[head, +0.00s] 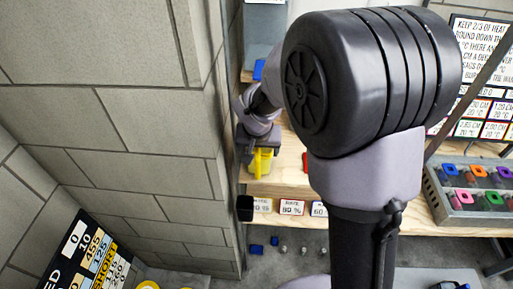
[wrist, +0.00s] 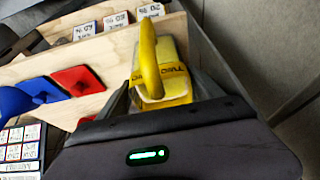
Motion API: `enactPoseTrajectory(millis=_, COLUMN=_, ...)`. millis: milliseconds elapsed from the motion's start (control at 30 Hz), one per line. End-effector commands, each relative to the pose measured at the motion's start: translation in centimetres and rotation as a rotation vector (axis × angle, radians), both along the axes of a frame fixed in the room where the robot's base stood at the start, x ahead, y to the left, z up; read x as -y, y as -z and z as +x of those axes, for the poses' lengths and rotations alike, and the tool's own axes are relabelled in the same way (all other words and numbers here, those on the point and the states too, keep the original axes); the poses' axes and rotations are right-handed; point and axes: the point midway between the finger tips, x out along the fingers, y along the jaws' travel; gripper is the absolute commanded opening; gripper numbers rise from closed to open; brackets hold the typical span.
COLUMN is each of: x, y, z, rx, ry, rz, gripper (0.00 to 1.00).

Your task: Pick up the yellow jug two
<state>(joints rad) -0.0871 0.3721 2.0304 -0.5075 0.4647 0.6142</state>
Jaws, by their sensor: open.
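The yellow jug two (wrist: 178,82) stands on the wooden shelf, with "TWO" lettering on a band near its base. Its curved yellow handle arches toward the wrist camera. In the head view the jug (head: 263,163) shows just below my gripper (head: 259,147), close to the block wall. My gripper is open, and in the wrist view its dark fingers lie on either side of the jug's near end. I cannot tell whether either finger touches it. My arm hides much of the shelf in the head view.
A red object (wrist: 78,80) and a blue one (wrist: 45,91) are left of the jug in the wrist view. Labelled cards (head: 292,207) line the shelf's front. The block wall (head: 150,120) is close on the left. A grey tray (head: 436,196) of coloured pieces is at right.

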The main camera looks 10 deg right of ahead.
Motion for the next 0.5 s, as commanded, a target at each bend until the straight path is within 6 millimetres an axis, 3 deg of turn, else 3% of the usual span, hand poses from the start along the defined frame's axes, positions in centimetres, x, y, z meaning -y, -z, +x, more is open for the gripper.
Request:
enactPoseTrajectory(millis=100, x=0.11, y=1.42, z=0.45, rx=-0.001, ry=0.000, rz=0.000, gripper=0.76)
enactPoseTrajectory(millis=300, x=0.12, y=1.42, z=0.52, rx=0.000, ry=0.000, rz=0.001, gripper=0.76)
enactPoseTrajectory(millis=500, x=0.12, y=1.41, z=0.50, rx=0.000, ry=0.000, rz=0.001, gripper=0.39)
